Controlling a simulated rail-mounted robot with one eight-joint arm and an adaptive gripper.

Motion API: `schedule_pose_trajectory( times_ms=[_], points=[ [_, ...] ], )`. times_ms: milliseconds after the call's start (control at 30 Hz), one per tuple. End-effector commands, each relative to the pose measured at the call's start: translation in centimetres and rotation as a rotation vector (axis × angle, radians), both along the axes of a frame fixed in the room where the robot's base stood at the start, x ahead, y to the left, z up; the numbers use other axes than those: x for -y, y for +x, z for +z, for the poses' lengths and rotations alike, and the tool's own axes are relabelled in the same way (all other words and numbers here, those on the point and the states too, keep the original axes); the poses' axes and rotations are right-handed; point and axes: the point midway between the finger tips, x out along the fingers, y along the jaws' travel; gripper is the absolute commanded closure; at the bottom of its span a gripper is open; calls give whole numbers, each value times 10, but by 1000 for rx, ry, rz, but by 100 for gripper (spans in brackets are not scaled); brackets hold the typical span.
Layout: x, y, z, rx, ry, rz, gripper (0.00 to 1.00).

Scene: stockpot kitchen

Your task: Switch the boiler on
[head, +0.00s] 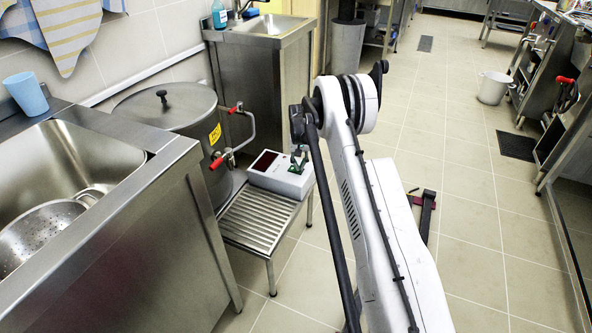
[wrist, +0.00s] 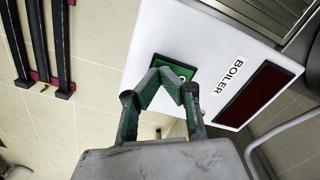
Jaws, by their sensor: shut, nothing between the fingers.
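The white boiler control box (head: 284,179) sits on a slatted metal stand beside the large steel boiler pot (head: 165,106). The box also fills the upper middle of the wrist view (wrist: 190,40), with a BOILER label (wrist: 228,75) and a dark red display (wrist: 256,93) that shows no visible digits. A green switch (wrist: 187,72) is on the box, partly hidden behind my fingers. My gripper (wrist: 171,73) is shut and empty, its tips over the green switch. I cannot tell whether they touch it. In the head view my gripper (head: 299,157) is small, at the box's far right side.
The slatted stand (head: 258,222) has bare room in front of the box. The pot has red-handled valves and a pipe (head: 250,130) close to the box. A steel sink counter (head: 150,230) stands at left. Open tiled floor (head: 450,190) lies at right.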

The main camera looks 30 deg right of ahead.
Motion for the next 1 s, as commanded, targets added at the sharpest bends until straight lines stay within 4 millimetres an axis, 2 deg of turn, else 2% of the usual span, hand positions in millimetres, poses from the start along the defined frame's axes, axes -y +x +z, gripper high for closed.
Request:
schedule_pose_trajectory(
  times_ms=[533, 1000],
  points=[
    [0, 0, -4, 0, 0, 0, 100],
    [0, 0, 26, 0, 0, 0, 100]
  ],
)
